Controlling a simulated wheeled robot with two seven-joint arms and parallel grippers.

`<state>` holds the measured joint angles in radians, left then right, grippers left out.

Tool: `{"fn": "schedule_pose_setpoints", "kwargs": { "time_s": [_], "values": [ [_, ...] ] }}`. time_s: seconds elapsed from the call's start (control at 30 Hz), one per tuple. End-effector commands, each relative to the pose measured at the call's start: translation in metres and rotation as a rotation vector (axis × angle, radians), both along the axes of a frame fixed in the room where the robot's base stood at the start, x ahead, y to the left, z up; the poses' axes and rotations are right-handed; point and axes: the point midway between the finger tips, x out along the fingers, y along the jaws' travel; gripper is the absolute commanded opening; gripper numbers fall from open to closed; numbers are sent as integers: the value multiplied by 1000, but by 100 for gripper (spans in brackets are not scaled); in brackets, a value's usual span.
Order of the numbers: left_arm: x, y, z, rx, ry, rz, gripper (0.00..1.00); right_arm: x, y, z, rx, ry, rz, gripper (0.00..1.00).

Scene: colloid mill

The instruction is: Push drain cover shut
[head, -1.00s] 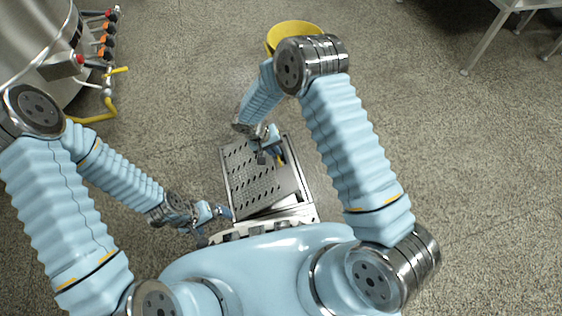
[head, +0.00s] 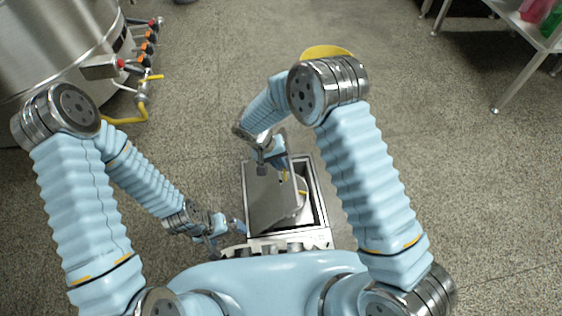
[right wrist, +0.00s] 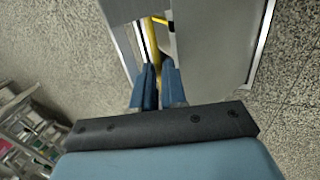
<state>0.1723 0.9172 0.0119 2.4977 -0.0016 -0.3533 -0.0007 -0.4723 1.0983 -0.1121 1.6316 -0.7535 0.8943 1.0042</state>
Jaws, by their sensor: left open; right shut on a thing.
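The drain cover (head: 268,205), a grey metal plate, stands tilted over the floor drain (head: 322,205) in the head view. The drain's right part shows open and dark inside. My right gripper (head: 283,172) is at the cover's far right edge, shut on a yellow bar (right wrist: 154,50). Whether this bar is fixed to the cover is unclear. In the right wrist view its fingers (right wrist: 160,82) point at the bar, with the cover (right wrist: 213,40) close on the right. My left gripper (head: 238,225) is open and low, beside the drain's near left corner; its fingertips are small in view.
A large steel vessel (head: 60,40) with valves and a yellow pipe (head: 125,120) stands at the upper left. A yellow round object (head: 327,51) lies beyond my right arm. A metal table (head: 530,25) is at the upper right. The floor at right is clear.

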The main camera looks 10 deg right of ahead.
Motion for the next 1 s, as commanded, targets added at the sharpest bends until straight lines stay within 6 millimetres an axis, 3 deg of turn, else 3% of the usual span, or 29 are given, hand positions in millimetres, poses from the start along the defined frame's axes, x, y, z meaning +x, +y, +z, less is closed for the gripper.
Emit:
{"fn": "schedule_pose_setpoints", "kwargs": {
  "time_s": [0.03,0.13,0.17,0.2,0.73,0.87,1.0],
  "values": [
    [0,0,-3,0,0,0,100,-2,17,-7,39,-4,15,0],
    [0,0,-3,0,0,0,100,-2,17,-7,39,-4,15,0],
    [0,0,-3,0,0,0,100,-2,17,-7,39,-4,15,14],
    [0,0,-3,0,0,0,100,-3,17,-7,40,-4,15,20],
    [0,0,-1,0,0,0,100,-2,16,-3,40,-5,14,20],
    [0,0,3,0,1,0,100,-2,21,12,40,-7,15,20],
    [0,0,11,0,2,-1,100,-1,30,42,36,-9,14,20]
  ]
}}
